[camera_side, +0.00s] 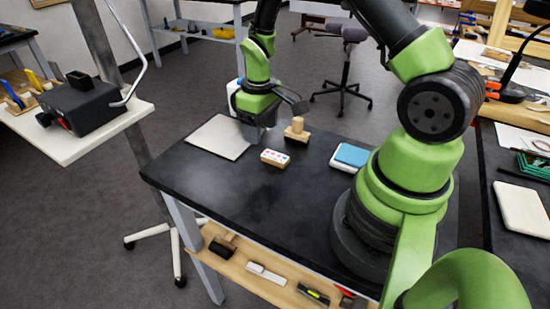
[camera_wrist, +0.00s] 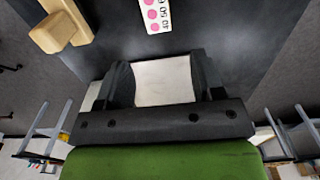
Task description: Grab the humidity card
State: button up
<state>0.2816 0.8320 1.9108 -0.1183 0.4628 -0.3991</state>
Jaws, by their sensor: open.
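The humidity card (camera_side: 275,157) is a small white card with coloured dots. It lies on the black table, with a tan edge showing in the side view. In the wrist view the card (camera_wrist: 155,14) shows pink dots and numbers at the top edge, partly cut off by the frame. My gripper (camera_side: 254,133) is low over the table, behind and left of the card in the side view. In the wrist view my gripper (camera_wrist: 165,78) has its fingers apart, with nothing held between them. The card is outside the fingers.
A wooden block-like piece (camera_side: 297,131) stands close behind the card; it also shows in the wrist view (camera_wrist: 62,27). A pale flat sheet (camera_side: 217,138) lies left of my gripper. A blue-and-white stack (camera_side: 351,157) sits to the right. The table's front left is clear.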

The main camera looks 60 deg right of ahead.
aim_at(265, 153)
jog(key=shift+s+f, duration=0.2)
jog(key=shift+f, duration=1.4)
jog(key=shift+s+f, duration=0.2)
jog(key=shift+f, duration=1.35)
jog(key=c, duration=1)
jog(key=shift+r, duration=0.1)
